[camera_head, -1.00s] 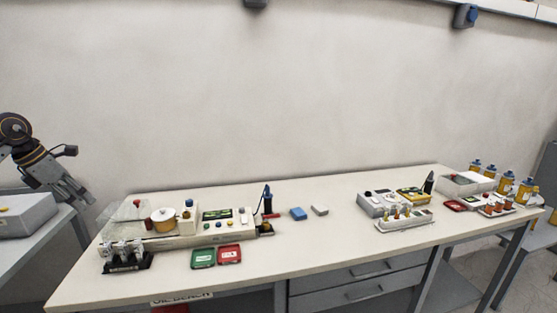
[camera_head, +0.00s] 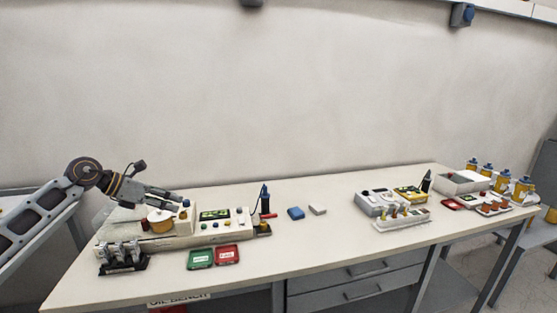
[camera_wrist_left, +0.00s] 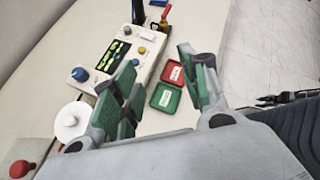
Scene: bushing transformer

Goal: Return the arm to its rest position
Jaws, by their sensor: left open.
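My left arm (camera_head: 45,210) comes in from the left in the head view. Its gripper (camera_head: 178,197) is above the left end of the bench, over the white test unit (camera_head: 212,228). In the left wrist view the gripper (camera_wrist_left: 160,75) has its green-padded fingers spread apart with nothing between them. The unit's panel lies beyond the left finger, and the green tray (camera_wrist_left: 165,98) and red tray (camera_wrist_left: 173,73) show in the gap, lower down on the bench. My right gripper is not in view.
A rack of grey parts (camera_head: 122,258) stands at the front left. A grey device (camera_head: 376,204) and several yellow bottles (camera_head: 503,182) stand at the right. The bench's middle front is clear.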

